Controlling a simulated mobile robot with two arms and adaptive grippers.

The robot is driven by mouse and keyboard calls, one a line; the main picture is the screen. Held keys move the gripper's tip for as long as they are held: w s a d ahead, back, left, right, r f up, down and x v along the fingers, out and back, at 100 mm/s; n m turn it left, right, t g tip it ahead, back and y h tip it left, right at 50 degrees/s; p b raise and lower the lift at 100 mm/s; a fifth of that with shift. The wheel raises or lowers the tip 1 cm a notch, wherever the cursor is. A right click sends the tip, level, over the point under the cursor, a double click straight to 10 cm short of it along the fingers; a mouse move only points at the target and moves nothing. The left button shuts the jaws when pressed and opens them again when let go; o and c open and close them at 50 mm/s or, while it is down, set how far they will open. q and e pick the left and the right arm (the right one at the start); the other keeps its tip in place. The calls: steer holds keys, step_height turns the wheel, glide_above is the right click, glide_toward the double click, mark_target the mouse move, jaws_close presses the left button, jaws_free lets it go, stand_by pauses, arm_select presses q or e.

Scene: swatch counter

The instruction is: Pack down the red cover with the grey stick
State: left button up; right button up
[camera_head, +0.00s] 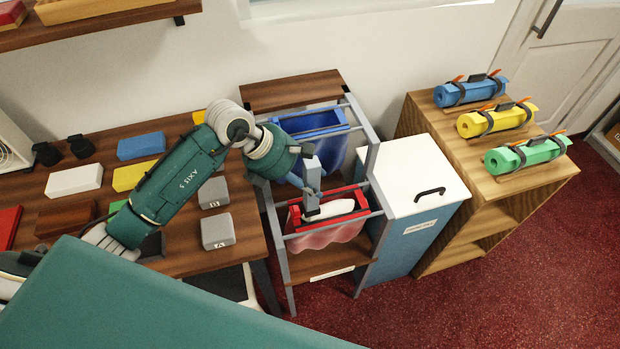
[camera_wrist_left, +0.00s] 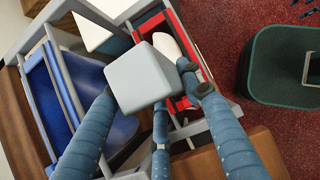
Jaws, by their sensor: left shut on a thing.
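The red cover (camera_head: 322,238) hangs open in a grey metal frame, with a red rim around its mouth. A white thing (camera_head: 335,209) lies in its mouth, and it also shows in the left wrist view (camera_wrist_left: 172,42). My left gripper (camera_head: 312,188) is shut on the grey stick (camera_head: 312,170), which stands about upright over the left part of the red cover's mouth. In the left wrist view the stick's square end (camera_wrist_left: 140,77) sits between my blue fingers and hides part of the red rim. How deep its lower end reaches is unclear. My right gripper is not in view.
A blue cover (camera_head: 325,145) hangs behind the red one in the same rack. A white-lidded bin (camera_head: 412,170) stands close on the right. Grey blocks (camera_head: 217,230) sit on the wooden table at left. Rolled mats (camera_head: 495,120) lie on the wooden shelf farther right.

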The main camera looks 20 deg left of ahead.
arm_select(q)
steer(key=shift+f, duration=0.2)
steer(key=shift+f+b, duration=1.15)
steer(key=shift+b, duration=0.1)
steer(key=shift+f+b, duration=1.5)
steer(key=shift+f, duration=0.2)
steer(key=shift+f+b, duration=1.3)
steer(key=shift+f, duration=0.15)
steer(key=shift+r, duration=0.15)
